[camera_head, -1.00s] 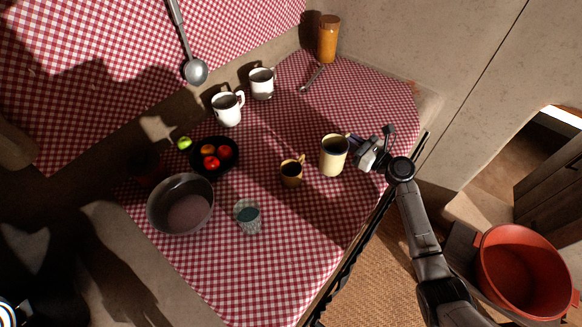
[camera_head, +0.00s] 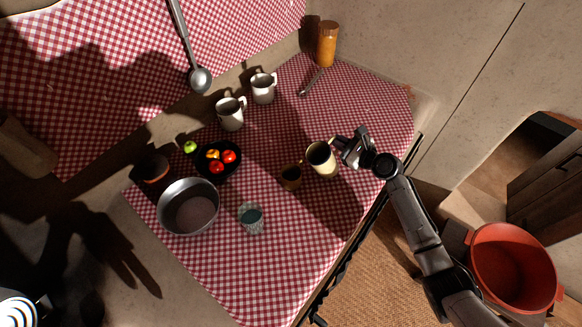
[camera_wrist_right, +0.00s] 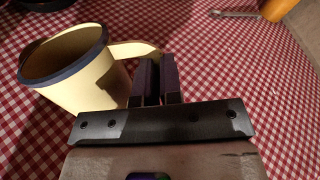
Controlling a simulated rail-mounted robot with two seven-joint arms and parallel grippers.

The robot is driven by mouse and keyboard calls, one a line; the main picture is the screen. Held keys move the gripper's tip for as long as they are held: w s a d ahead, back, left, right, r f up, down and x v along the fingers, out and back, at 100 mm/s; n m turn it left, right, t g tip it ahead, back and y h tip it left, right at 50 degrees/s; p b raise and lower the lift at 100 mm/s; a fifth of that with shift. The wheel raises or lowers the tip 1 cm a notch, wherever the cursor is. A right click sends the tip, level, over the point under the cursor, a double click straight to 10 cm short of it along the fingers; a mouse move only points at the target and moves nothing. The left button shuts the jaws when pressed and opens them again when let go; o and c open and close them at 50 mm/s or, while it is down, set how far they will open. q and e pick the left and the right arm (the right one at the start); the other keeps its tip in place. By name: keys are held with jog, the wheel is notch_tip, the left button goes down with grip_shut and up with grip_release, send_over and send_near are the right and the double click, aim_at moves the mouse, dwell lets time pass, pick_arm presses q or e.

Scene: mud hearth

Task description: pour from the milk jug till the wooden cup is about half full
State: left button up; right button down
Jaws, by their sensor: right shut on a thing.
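The milk jug (camera_head: 324,163) is cream with a dark rim. In the head view it is tilted left, its mouth towards the wooden cup. My right gripper (camera_head: 341,147) is shut on the jug's handle, to the right of its body. The jug (camera_wrist_right: 104,88) and the handle in the right gripper (camera_wrist_right: 158,88) also show in the right wrist view. The small brown wooden cup (camera_head: 291,181) stands upright on the cloth, just left of and below the jug in the picture. I see no stream of milk, and the cup's fill level is too dark to tell.
A glass (camera_head: 251,222), a grey pan (camera_head: 171,224) and a dark bowl of fruit (camera_head: 228,174) stand to the left. Two white mugs (camera_head: 230,117) (camera_head: 263,91) stand behind. The checked cloth (camera_head: 285,260) in front is clear.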

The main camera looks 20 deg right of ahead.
aim_at(330, 141)
jog(key=shift+a+r+n+g+h+p, duration=0.15)
jog(key=shift+a+r+n+h+p, duration=0.25)
jog(key=shift+a+p, duration=0.35)
jog(key=shift+a+r+n+g+h+p, duration=0.2)
jog(key=shift+a+r+n+p, duration=0.3)
jog(key=shift+p, duration=0.4)
jog(key=shift+a+r+n+p, duration=0.3)
jog(key=shift+a+r+p, duration=0.1)
jog(key=shift+p, duration=0.3)
jog(key=shift+d+f, duration=0.1)
jog(key=shift+f, duration=0.1)
jog(key=shift+r+h, duration=0.15)
jog(key=shift+h, duration=0.15)
jog(key=shift+w+r, duration=0.1)
jog(key=shift+r, duration=0.05)
jog(key=shift+a+r+p, duration=0.2)
jog(key=shift+p, duration=0.15)
jog(key=shift+r, duration=0.1)
jog(key=shift+a+r+n, duration=0.15)
jog(key=shift+n, duration=0.15)
